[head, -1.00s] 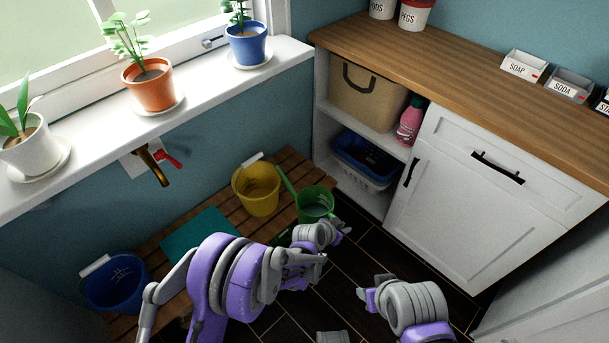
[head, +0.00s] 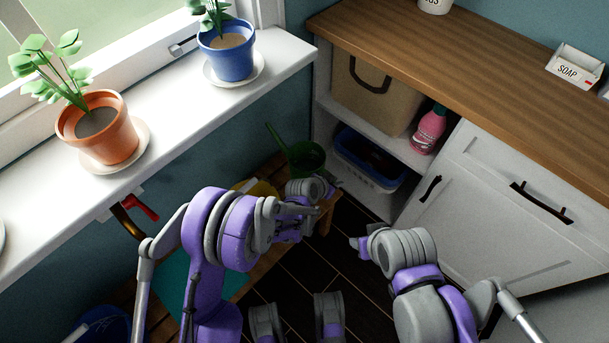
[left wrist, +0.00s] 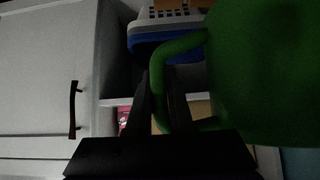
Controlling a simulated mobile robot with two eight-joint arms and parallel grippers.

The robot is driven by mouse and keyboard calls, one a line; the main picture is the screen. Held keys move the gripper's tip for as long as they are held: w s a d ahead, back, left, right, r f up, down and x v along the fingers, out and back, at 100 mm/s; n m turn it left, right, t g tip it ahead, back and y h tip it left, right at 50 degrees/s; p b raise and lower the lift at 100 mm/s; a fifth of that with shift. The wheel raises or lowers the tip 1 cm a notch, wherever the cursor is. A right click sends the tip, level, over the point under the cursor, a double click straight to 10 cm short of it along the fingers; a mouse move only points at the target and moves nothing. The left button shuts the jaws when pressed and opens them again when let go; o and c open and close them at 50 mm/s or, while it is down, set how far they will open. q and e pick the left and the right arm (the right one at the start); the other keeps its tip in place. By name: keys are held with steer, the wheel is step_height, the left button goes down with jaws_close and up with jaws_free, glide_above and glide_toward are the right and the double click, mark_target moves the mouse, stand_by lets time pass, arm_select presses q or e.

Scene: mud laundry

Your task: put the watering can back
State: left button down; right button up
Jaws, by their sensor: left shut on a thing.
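The green watering can (head: 304,157) is at the right end of the wooden bench in the head view, its spout pointing up and left. My left gripper (head: 333,184) is at its near side. In the left wrist view, the dark fingers (left wrist: 163,97) are shut on the curved handle of the green can (left wrist: 265,70). I cannot tell whether the can's base touches the bench. A teal mat (head: 172,280) lies on the bench, partly hidden by my left arm. My right gripper (head: 360,244) is low over the floor, apart from everything; its jaws are unclear.
A yellow bucket (head: 262,187) is mostly hidden behind my left arm. A blue bucket (head: 103,326) is at the lower left. A shelf unit (head: 394,143) stands right.

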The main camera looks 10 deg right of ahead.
arm_select(q)
steer(key=shift+f+b, duration=0.8)
steer(key=shift+f, duration=4.15)
steer(key=shift+f, duration=0.15)
steer(key=c, duration=0.8)
jaws_free()
steer(key=shift+a+r, duration=0.2)
steer(key=shift+r, duration=0.25)
steer(key=p+v, duration=0.1)
steer(key=v, duration=1)
steer(key=shift+s+r, duration=0.15)
